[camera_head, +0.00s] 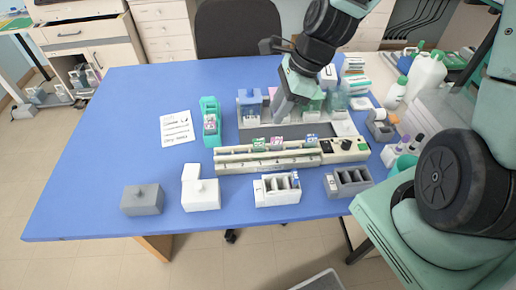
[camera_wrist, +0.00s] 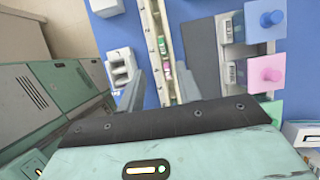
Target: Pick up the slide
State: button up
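Small labelled slides sit along a long pale staining rack (camera_head: 232,164) on the blue table. One has a green label (camera_head: 259,145), one a pink label (camera_head: 277,143) and one a blue label (camera_head: 311,140). My gripper (camera_head: 284,108) is above the back of the rack, pointing down. In the wrist view its two fingers (camera_wrist: 170,72) stand wide apart with nothing held. I cannot tell which slide is meant.
A green slide holder (camera_head: 210,131) and a paper note (camera_head: 177,129) are left of the rack. Grey and white boxes (camera_head: 142,199) and slotted holders (camera_head: 277,189) line the front. Staining jars (camera_head: 249,107) stand behind; bottles (camera_head: 427,74) crowd the right. The table's left is clear.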

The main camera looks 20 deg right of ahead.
aim_at(259, 140)
jog(key=x, duration=0.7)
jog(key=shift+d+p+x, duration=0.2)
jog(key=shift+p+x, duration=0.65)
jog(key=shift+x, duration=2)
jog(key=shift+w, duration=0.15)
grip_shut()
